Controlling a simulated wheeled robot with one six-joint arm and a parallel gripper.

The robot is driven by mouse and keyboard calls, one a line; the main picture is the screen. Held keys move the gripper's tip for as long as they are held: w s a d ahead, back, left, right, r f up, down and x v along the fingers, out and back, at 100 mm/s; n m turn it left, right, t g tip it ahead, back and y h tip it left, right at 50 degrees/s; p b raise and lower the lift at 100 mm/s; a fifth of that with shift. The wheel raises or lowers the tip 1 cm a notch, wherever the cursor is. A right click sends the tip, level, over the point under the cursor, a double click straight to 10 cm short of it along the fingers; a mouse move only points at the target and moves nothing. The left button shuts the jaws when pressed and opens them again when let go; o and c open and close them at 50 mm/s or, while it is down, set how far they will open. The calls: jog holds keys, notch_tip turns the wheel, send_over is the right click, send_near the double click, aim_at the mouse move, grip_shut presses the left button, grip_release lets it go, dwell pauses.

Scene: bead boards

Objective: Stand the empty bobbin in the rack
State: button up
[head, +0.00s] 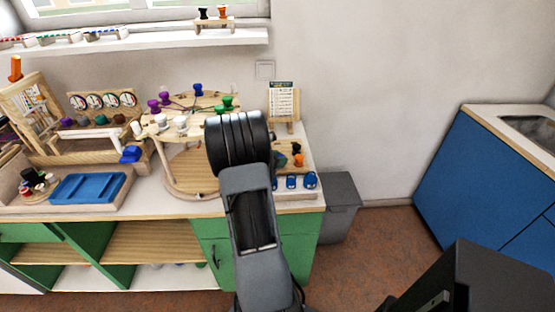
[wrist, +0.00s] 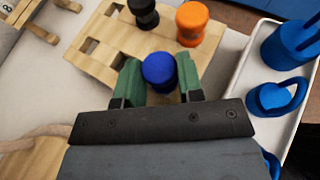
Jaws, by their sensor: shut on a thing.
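My gripper (wrist: 159,74) has green fingers shut on a blue bobbin (wrist: 158,70), its round top facing the wrist camera. The bobbin is over the near part of the wooden rack (wrist: 72,62). Its lower end is hidden, so I cannot tell whether it is in a hole or above one. A black bobbin (wrist: 143,12) and an orange bobbin (wrist: 192,22) stand upright in the rack just beyond it. Square holes to their left are empty.
A white tray (wrist: 238,88) with blue looped pieces (wrist: 275,97) lies right of the rack. In the head view, round wooden tiers with purple, white and green bobbins (head: 181,123) stand left of my arm. A sign stand (head: 283,102) is behind the rack.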

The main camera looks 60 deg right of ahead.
jog(key=o, duration=0.9)
jog(key=v, duration=1.2)
jog(key=shift+b, duration=0.35)
jog(key=shift+w, duration=0.1)
